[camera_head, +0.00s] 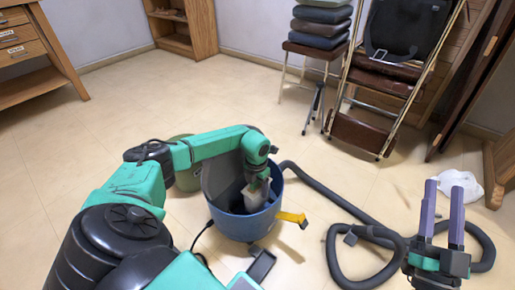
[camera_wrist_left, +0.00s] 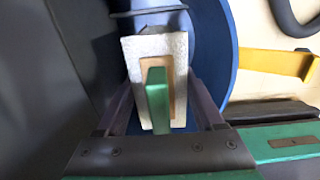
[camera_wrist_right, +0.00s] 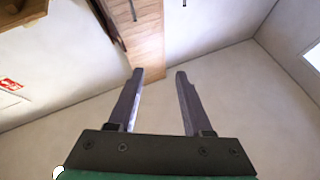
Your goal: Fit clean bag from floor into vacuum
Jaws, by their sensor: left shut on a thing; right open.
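The open vacuum tub (camera_head: 240,226) is blue and stands on the floor at the centre of the head view. My left gripper (camera_head: 258,178) reaches down inside it, shut on a white bag (camera_head: 255,195). In the left wrist view the bag (camera_wrist_left: 138,52) has a tan collar (camera_wrist_left: 171,66) and a green part (camera_wrist_left: 157,100) in front, between my fingers. The blue tub wall (camera_wrist_left: 222,40) is close beside it. The bag's lower end is hidden, so I cannot tell whether it is seated. My right gripper (camera_head: 444,186) is open, empty and pointing upward.
A black hose (camera_head: 350,206) curls over the floor from the tub toward my right gripper. A yellow latch (camera_head: 292,218) sticks out from the tub. A crumpled white plastic bag (camera_head: 462,184) lies at right. Stacked stools (camera_head: 320,30) and folded chairs (camera_head: 385,75) stand behind. The left floor is clear.

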